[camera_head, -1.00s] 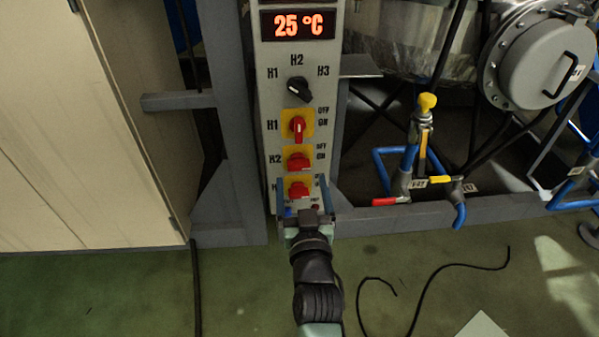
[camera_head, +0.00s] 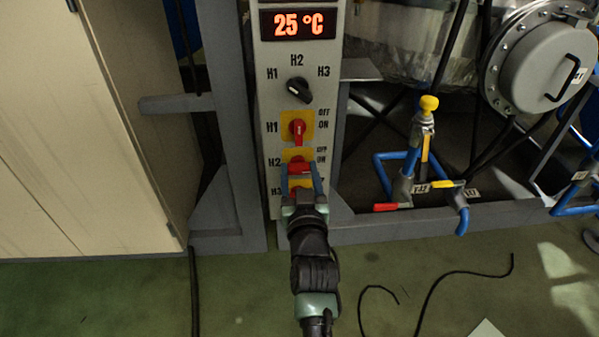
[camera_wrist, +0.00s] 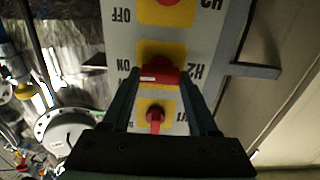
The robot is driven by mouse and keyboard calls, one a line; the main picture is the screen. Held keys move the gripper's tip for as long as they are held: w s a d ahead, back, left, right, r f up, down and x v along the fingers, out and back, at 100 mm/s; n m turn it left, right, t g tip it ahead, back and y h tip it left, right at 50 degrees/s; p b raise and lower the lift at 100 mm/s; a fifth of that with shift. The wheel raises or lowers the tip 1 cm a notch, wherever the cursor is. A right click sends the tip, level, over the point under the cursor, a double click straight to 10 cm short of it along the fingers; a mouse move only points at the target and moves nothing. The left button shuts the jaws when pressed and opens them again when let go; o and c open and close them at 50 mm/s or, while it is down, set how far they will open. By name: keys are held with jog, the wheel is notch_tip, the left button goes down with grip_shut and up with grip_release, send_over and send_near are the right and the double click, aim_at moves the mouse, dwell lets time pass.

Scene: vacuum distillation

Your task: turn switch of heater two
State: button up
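The heater two switch, H2, is a red knob on a yellow plate (camera_head: 297,158) on the grey control panel. Its red handle lies about level, and it also shows in the wrist view (camera_wrist: 160,76) with its white mark at left. My gripper (camera_head: 300,168) is open, with one finger on each side of the H2 handle. In the wrist view the fingertips (camera_wrist: 160,80) are close to the handle's two ends; I cannot tell whether they touch.
The H1 switch (camera_head: 298,130) is above, its handle upright. The H3 switch (camera_head: 300,186) is below, partly hidden by my gripper. A black selector knob (camera_head: 300,90) and a 25 °C display (camera_head: 298,24) are higher. Valves and blue pipes (camera_head: 408,165) stand to the right.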

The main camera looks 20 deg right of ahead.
jog(key=c, duration=0.7)
jog(key=shift+n, duration=0.3)
jog(key=n, duration=0.3)
jog(key=shift+n+b, duration=0.3)
jog(key=shift+b, duration=0.1)
jog(key=n+p, duration=0.1)
jog(key=n, duration=0.3)
jog(key=shift+n, duration=0.3)
jog(key=n+p, duration=0.2)
jog(key=n, duration=0.2)
jog(key=shift+a+n+p, duration=0.15)
jog(key=shift+n+p, duration=0.15)
jog(key=shift+f+n+p, duration=0.15)
jog(key=shift+n+p, duration=0.3)
jog(key=shift+n, duration=0.65)
jog(key=shift+f+n+p, duration=0.1)
jog(key=shift+n+p, duration=0.3)
jog(key=shift+n, duration=0.7)
jog(key=o, duration=1.4)
